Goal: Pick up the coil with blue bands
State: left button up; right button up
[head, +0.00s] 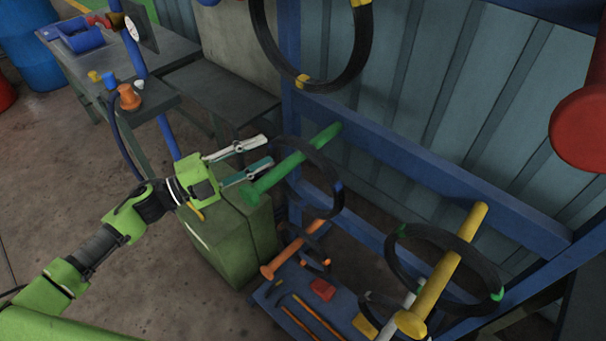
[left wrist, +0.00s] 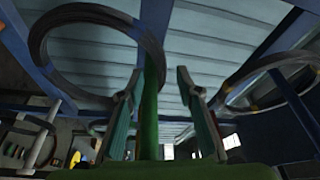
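The coil with blue bands (head: 341,201) is a thin black ring hanging on the green peg (head: 292,161) in the head view. A blue band shows on its right side. My left gripper (head: 269,149) is open and empty beside the green peg, close to the coil's left side. Its two fingers are spread apart. In the left wrist view, the green peg (left wrist: 150,112) shows between the open fingers (left wrist: 158,85). My right gripper is not in view.
A coil with yellow bands (head: 365,50) hangs above. A coil with green bands (head: 398,274) hangs on the yellow peg (head: 440,282). An orange peg (head: 285,256) and a tool-covered blue shelf (head: 266,294) are below. A green cabinet (head: 225,247) stands under my gripper. A red round object (head: 580,128) is at right.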

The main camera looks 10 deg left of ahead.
aim_at(284, 141)
pick_arm(q)
jog(key=x, duration=0.3)
jog(key=shift+w+d+p, duration=0.25)
jog(key=shift+p, duration=0.1)
jog(key=p+x, duration=0.2)
jog(key=x, duration=0.2)
jog(key=shift+w+d+r+p, duration=0.15)
jog(key=shift+d+r+p, duration=0.05)
jog(key=shift+d+p, duration=0.15)
jog(key=shift+w+d+f, duration=0.1)
jog(key=shift+w+d, duration=0.1)
jog(key=shift+d, duration=0.05)
grip_shut()
jog(key=shift+a, duration=0.1)
